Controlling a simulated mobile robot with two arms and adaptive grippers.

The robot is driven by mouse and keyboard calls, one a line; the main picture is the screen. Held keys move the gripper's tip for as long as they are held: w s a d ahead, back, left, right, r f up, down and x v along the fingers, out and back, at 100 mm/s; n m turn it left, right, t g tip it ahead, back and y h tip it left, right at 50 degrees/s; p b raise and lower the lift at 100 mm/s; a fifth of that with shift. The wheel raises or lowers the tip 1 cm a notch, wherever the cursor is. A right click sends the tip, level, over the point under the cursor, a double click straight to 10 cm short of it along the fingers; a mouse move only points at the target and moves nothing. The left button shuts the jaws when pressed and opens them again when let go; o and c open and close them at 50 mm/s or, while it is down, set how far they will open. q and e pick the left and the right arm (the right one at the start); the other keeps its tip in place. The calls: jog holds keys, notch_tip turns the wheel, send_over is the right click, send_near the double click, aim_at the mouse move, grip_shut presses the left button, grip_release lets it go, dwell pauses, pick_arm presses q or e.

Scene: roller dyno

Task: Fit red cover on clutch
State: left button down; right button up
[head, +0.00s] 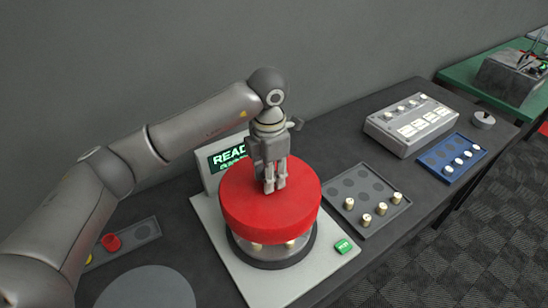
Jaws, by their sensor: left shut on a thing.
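The red cover (252,212) is a wide round cap in the middle of the head view. It sits over the clutch (273,254), whose dark base ring and some brass-coloured parts show below the cover's rim. Whether the cover touches the clutch or hangs just above it, I cannot tell. My left gripper (274,188) points down at the top of the cover with its fingers close together. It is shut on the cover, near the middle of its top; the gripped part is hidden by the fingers. My right gripper is not in view.
The clutch stands on a pale plate with a READY display (228,157) behind and a green button (344,246) at front right. A grey tray (384,222) with brass pieces lies right of it. A control box (411,122) and blue tray (431,172) stand farther right.

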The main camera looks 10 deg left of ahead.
pick_arm(q)
jog(key=shift+w+d+r+n, duration=0.15)
jog(key=shift+w+n, duration=0.05)
jog(key=shift+n, duration=0.1)
jog(key=shift+s+f, duration=0.1)
jog(key=shift+f, duration=0.45)
jog(key=shift+f+b, duration=1.8)
jog(key=shift+f, duration=0.65)
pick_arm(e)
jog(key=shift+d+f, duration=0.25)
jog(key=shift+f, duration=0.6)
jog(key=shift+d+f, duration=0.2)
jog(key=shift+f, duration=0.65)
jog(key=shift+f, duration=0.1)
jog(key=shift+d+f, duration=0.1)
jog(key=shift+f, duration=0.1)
